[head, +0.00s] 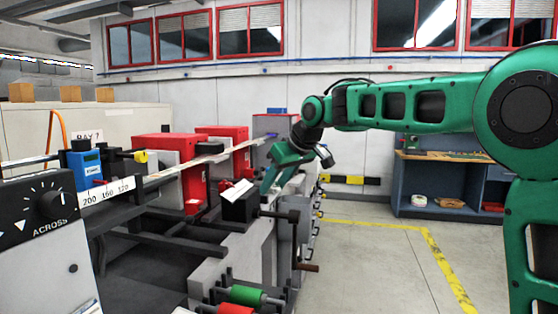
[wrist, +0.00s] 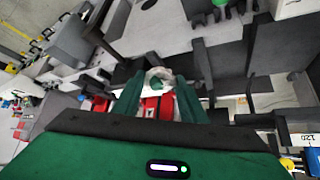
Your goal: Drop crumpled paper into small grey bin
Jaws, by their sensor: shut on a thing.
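Crumpled white paper (wrist: 157,76) sits between the tips of my gripper's two green fingers in the wrist view. My gripper (wrist: 157,86) is shut on it; the gripper also shows in the head view (head: 269,184), pointing down over the right end of the machine. The paper cannot be made out in the head view. I cannot pick out the small grey bin with certainty in either view.
The label machine, with its white scale strip (head: 107,190), red housings (head: 160,155) and a black block (head: 240,207), fills the left and middle. Green and red rollers (head: 246,295) stick out below. A blue workbench (head: 450,190) stands behind open floor at right.

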